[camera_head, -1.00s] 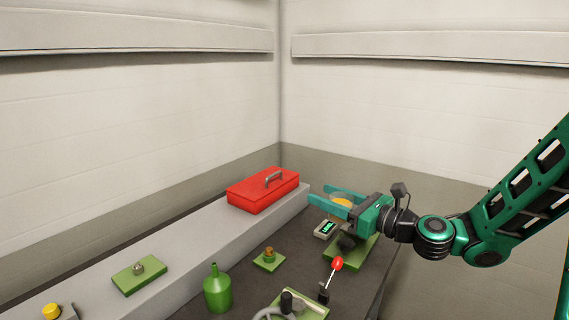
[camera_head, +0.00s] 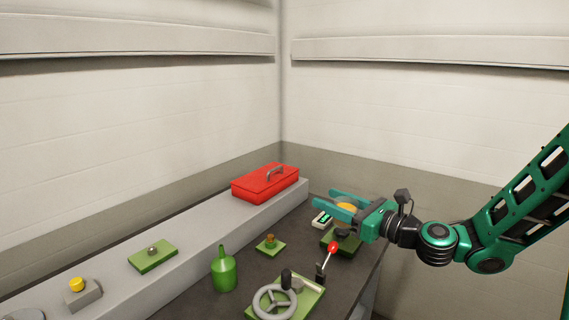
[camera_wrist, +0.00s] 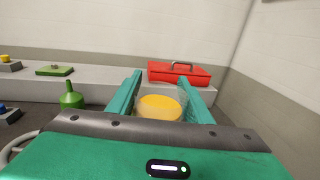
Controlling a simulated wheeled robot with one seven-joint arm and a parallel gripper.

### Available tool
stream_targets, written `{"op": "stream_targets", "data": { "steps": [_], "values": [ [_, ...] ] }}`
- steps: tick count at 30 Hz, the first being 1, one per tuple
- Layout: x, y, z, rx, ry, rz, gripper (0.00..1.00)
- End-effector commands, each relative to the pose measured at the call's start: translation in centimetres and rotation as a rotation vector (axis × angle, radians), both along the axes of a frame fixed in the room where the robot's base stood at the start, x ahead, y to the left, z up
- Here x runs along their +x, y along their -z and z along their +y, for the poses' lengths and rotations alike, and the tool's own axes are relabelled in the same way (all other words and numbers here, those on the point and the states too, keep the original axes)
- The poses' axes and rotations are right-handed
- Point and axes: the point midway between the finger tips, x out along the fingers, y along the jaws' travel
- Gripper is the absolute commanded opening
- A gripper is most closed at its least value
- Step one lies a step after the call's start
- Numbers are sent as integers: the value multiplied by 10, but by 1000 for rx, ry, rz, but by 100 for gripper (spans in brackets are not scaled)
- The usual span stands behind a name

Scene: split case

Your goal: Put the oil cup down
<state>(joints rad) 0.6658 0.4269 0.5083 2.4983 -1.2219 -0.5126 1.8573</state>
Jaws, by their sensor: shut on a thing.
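The oil cup (camera_wrist: 158,107) is a clear cup with yellow-orange contents. It is between the two teal fingers of my gripper (camera_head: 338,203), which is shut on it. In the head view the cup (camera_head: 346,209) shows partly behind the fingers, near a green plate (camera_head: 350,246) at the right side of the dark bench. The cup looks upright and above the bench. The finger hides its base, so I cannot tell how far it is from the surface below.
A small device with a green display (camera_head: 322,219) stands just left of the plate. A red-knobbed lever (camera_head: 332,248) and a grey handwheel (camera_head: 275,302) are nearer. A red toolbox (camera_head: 264,182) sits on the grey ledge. A green oil can (camera_head: 223,271) stands left.

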Motion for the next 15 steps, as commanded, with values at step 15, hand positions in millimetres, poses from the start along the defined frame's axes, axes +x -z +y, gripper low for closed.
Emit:
{"op": "stream_targets", "data": {
  "steps": [15],
  "values": [
    [32, 44, -60, 4, 162, 6, 21]
  ]
}}
